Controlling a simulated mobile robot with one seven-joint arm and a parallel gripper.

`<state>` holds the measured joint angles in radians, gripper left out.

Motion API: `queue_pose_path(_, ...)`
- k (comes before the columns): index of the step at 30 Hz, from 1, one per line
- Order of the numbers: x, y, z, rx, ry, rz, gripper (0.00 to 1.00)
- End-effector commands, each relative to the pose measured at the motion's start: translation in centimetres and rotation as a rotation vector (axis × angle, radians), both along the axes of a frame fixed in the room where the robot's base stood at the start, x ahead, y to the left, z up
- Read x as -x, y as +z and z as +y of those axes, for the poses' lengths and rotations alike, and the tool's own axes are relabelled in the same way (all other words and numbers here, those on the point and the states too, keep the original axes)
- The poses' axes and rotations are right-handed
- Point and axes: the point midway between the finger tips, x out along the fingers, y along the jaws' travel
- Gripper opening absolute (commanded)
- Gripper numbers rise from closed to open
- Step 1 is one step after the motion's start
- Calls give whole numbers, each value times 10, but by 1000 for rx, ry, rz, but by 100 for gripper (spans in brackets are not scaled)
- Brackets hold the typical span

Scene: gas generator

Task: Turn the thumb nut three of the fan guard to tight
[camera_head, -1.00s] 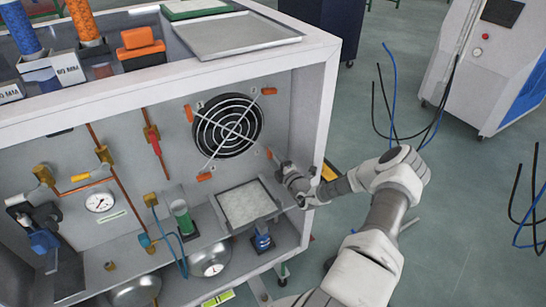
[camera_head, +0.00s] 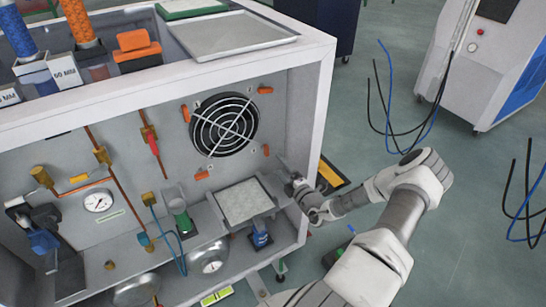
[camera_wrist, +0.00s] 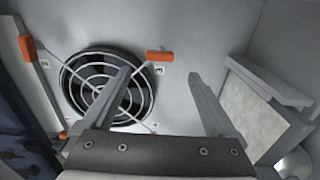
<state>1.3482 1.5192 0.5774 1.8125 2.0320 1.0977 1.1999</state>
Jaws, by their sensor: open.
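The fan guard (camera_head: 224,125), round with white rings, sits on the cabinet's back wall. It also shows in the wrist view (camera_wrist: 91,84). Orange thumb nuts surround it: upper left (camera_head: 186,114), upper right (camera_head: 265,90), lower left (camera_head: 201,176) and lower right (camera_head: 266,150). I cannot read which is number three. My gripper (camera_wrist: 159,75) is open and empty. In the head view it is just below and right of the lower right nut. In the wrist view that nut (camera_wrist: 160,56) appears between and slightly beyond the fingertips, apart from them.
The cabinet's right side wall (camera_head: 312,130) stands close to my gripper. A framed filter panel (camera_head: 243,202) lies below the fan, and also shows at right in the wrist view (camera_wrist: 250,110). A green container (camera_head: 182,218) and a gauge (camera_head: 98,200) are further left.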

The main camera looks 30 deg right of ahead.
Motion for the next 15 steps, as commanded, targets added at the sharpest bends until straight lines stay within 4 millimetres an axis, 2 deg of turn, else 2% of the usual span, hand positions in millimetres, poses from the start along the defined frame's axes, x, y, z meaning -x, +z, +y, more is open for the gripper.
queue_pose_path(1,14,2,0,-3,-4,1,92)
queue_pose_path(6,53,1,2,-2,-3,2,92)
queue_pose_path(10,75,0,4,-2,-2,2,92)
queue_pose_path(15,91,0,5,-1,-1,0,92)
